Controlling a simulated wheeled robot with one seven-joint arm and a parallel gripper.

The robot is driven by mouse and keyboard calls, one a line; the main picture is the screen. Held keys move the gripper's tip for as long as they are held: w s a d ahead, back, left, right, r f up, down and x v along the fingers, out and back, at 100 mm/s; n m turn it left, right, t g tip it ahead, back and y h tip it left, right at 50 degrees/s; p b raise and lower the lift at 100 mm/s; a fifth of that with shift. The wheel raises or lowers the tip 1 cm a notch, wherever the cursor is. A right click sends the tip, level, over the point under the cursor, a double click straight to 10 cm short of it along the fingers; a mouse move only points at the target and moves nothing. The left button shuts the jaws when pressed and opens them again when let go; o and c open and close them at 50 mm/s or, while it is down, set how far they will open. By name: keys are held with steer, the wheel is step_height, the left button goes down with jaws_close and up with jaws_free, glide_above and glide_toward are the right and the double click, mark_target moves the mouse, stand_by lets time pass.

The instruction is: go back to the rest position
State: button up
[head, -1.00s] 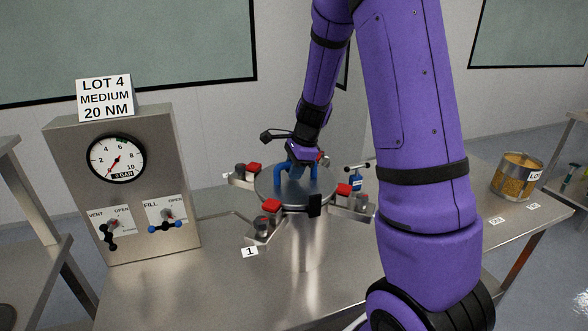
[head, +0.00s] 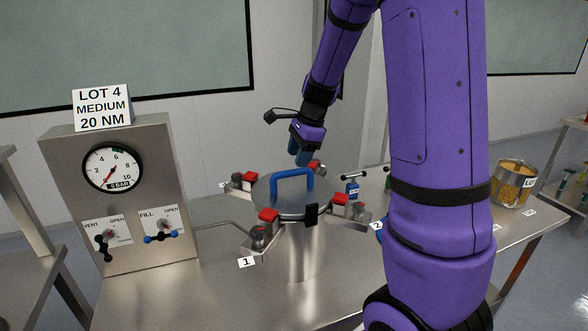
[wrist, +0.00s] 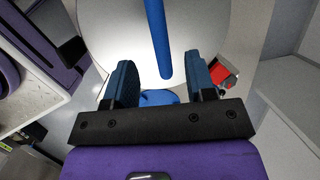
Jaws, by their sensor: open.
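My gripper (head: 300,152) is open and empty, above and a little behind the blue handle (head: 292,178) on the vessel's round lid. In the wrist view, its two blue-padded fingers (wrist: 168,82) stand apart. The blue handle (wrist: 157,40) runs between and beyond them, and the pale lid (wrist: 110,30) lies beneath. The lid sits on the steel pressure vessel (head: 300,250), with red-topped clamps (head: 268,216) around its rim. Part of the table on the right is hidden behind my arm.
A gauge panel (head: 165,200) stands left, its needle near zero, with VENT and FILL valves. The sign on top (head: 102,108) reads LOT 4 MEDIUM 20 NM. A small blue tool (head: 353,190) stands behind the vessel. A yellow-filled container (head: 512,185) is at right.

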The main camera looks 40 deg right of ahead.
steer(key=shift+v, duration=1.3)
steer(key=shift+r, duration=0.1)
steer(key=s+a+r+n+t, duration=0.1)
steer(key=s+a+r+n, duration=0.2)
steer(key=s+a+n, duration=0.2)
steer(key=s+a+r+n+t+h, duration=0.1)
steer(key=s+a+r+n, duration=0.3)
steer(key=s+n, duration=0.5)
steer(key=s+a+r+n+t+h, duration=0.1)
steer(key=s+a+r+n, duration=0.3)
steer(key=s+n, duration=0.3)
steer(key=s+a, duration=0.1)
steer(key=s, duration=0.2)
steer(key=shift+s+a, duration=0.4)
